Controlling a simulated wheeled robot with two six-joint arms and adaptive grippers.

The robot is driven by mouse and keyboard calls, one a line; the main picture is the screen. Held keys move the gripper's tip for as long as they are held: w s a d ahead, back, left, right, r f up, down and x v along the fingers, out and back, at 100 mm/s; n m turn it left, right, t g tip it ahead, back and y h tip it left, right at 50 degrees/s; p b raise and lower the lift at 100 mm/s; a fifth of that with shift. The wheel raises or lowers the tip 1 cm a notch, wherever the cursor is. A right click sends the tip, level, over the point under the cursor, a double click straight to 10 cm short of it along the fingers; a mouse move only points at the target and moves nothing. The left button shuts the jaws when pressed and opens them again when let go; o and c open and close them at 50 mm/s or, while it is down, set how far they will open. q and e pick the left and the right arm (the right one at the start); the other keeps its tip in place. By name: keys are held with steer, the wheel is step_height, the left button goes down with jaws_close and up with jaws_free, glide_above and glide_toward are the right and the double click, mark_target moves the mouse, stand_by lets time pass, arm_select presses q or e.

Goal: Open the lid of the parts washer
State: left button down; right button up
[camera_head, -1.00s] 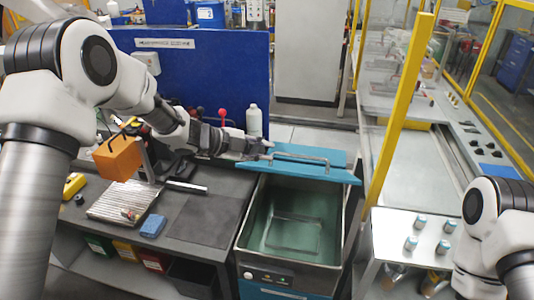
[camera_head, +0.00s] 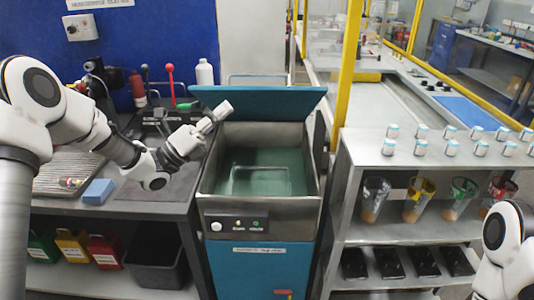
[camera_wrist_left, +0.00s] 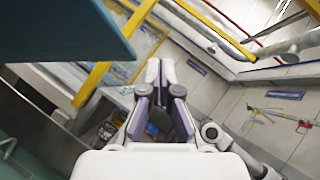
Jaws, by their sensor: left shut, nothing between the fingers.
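The parts washer (camera_head: 265,225) stands in the middle of the head view, with a steel tub over a teal front panel. Its teal lid (camera_head: 270,103) is raised at the back of the tub and leans away, so the tub is uncovered. The lid also shows at the top left of the left wrist view (camera_wrist_left: 60,30). My left gripper (camera_head: 224,110) is shut and empty, in front of the lid's left part above the tub's left rim. I cannot tell whether it touches the lid. It shows shut in the wrist view (camera_wrist_left: 160,72). My right gripper is out of view.
A workbench (camera_head: 140,190) with a blue block (camera_head: 98,191) stands left. A white bottle (camera_head: 204,74) stands behind. A metal shelf (camera_head: 365,150) with several small jars is on the right, close to the washer. A yellow post (camera_head: 347,70) rises behind it.

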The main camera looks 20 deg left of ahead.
arm_select(q)
step_height(320, 180, down, 10)
steer(key=a+n+t+y+b, duration=0.1)
steer(key=a+n+t+b, duration=0.15)
steer(key=b, duration=0.35)
steer(key=g+p, duration=0.1)
steer(key=p, duration=0.3)
glide_toward(255, 91)
steer(key=shift+m, duration=0.45)
steer(key=x, duration=0.5)
steer(key=shift+w+d+r, duration=0.1)
steer(key=shift+w+d, duration=0.05)
steer(key=shift+d, duration=0.35)
steer(key=shift+w+a+r, duration=0.1)
steer(key=shift+w+r, duration=0.05)
steer(key=shift+w, duration=0.15)
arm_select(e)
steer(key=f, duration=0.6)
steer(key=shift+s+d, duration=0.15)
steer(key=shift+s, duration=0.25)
arm_select(q)
steer(key=shift+r, duration=0.1)
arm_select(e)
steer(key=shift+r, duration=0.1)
